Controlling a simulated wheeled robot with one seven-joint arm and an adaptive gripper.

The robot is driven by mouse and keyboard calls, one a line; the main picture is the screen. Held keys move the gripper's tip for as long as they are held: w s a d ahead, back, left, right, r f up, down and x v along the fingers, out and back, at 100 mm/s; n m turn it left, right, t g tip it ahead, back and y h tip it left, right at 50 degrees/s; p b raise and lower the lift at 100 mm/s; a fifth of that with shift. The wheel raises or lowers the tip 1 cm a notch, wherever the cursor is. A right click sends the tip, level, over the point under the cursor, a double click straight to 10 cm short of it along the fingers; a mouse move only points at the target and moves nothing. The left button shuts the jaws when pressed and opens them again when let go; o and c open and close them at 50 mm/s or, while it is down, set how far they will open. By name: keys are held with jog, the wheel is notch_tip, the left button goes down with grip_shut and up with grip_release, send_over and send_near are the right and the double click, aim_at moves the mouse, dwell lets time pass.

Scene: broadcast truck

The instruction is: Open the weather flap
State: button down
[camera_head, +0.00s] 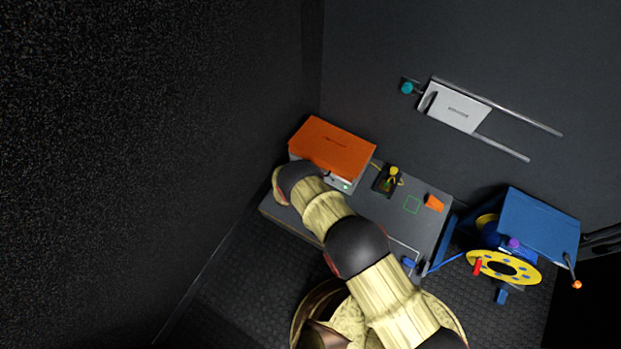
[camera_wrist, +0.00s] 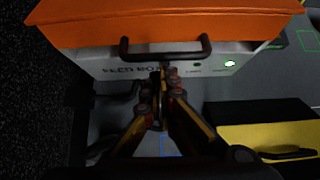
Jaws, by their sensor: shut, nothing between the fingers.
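The orange flap (camera_head: 335,145) covers the top of a light grey box on the grey bench. In the wrist view the flap (camera_wrist: 90,22) fills the top and looks closed, with a dark U-shaped handle (camera_wrist: 165,60) at its front edge. The grey box front (camera_wrist: 225,68) below it carries partly hidden lettering and a lit green light. My gripper (camera_wrist: 160,78) is shut and empty, its fingertips just below the middle of the handle bar. I cannot tell whether they touch it. In the head view my arm hides the gripper.
A blue-covered yellow reel (camera_head: 505,268) stands to the right. A white panel on rails (camera_head: 455,108) is on the wall. A dark wall rises at left.

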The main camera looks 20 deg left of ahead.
jog(key=w+r+g+p, duration=0.3)
jog(key=w+r, duration=0.3)
jog(key=r, duration=0.5)
jog(key=w+r+g+p, duration=0.2)
jog(key=w+r+p, duration=0.25)
jog(key=r, duration=0.65)
jog(key=w+d+r+b, duration=0.1)
jog(key=w+r, duration=0.2)
jog(key=w, duration=0.3)
jog(key=w+d+r+b, duration=0.1)
jog(key=w+r+b, duration=0.1)
jog(key=w, duration=0.4)
jog(key=shift+w+r, duration=0.25)
jog(key=shift+r, duration=0.15)
